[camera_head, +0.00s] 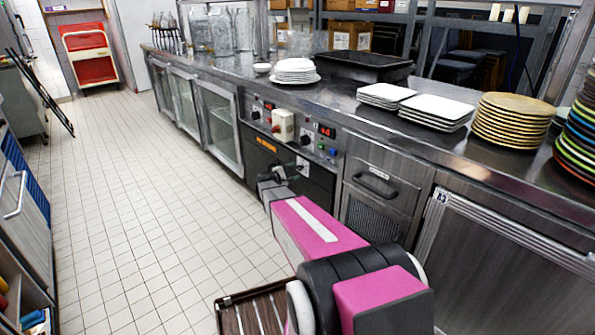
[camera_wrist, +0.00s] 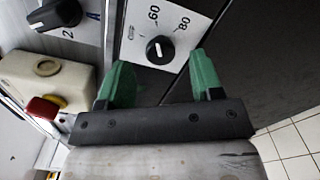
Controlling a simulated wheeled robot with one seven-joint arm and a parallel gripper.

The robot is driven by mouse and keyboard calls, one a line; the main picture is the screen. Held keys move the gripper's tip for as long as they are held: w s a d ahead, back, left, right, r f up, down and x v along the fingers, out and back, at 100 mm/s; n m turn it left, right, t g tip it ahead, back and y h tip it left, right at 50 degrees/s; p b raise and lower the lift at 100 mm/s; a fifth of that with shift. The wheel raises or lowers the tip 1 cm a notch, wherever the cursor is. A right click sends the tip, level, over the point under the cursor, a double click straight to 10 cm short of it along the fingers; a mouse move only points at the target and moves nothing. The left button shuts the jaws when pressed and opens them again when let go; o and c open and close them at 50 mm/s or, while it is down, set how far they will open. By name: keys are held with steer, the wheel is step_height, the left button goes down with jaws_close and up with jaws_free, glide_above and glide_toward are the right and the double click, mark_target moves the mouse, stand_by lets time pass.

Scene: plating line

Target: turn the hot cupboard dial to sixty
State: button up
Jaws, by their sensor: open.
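The dial (camera_wrist: 160,50) is a round black knob with a white mark, on a white plate (camera_wrist: 139,36) printed with 60 and 80. In the wrist view the 60 is almost straight above the knob and the 80 is to its upper right. The mark runs roughly up and down the picture; I cannot tell its exact reading. My gripper (camera_wrist: 160,74) is open, its green fingers either side of the knob in the picture. I see no clear contact. In the head view my gripper (camera_head: 281,174) is at the cupboard front, and hides most of the dial.
A cream box (camera_wrist: 45,80) with a red button (camera_wrist: 42,108) is left of my fingers, and another black knob (camera_wrist: 55,14) is above it. The counter (camera_head: 345,108) overhead holds plates and a black tray (camera_head: 363,66).

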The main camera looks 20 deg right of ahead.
steer(key=v, duration=0.7)
steer(key=shift+a, duration=0.15)
steer(key=s+a+f+m+g+y, duration=0.2)
steer(key=s+m+g+y, duration=0.4)
steer(key=s, duration=1.1)
steer(key=s+a+r+m+y, duration=0.2)
steer(key=s+a+m+y, duration=0.2)
steer(key=s+a+y, duration=0.7)
steer(key=shift+s+a, duration=0.3)
steer(key=shift+s, duration=0.75)
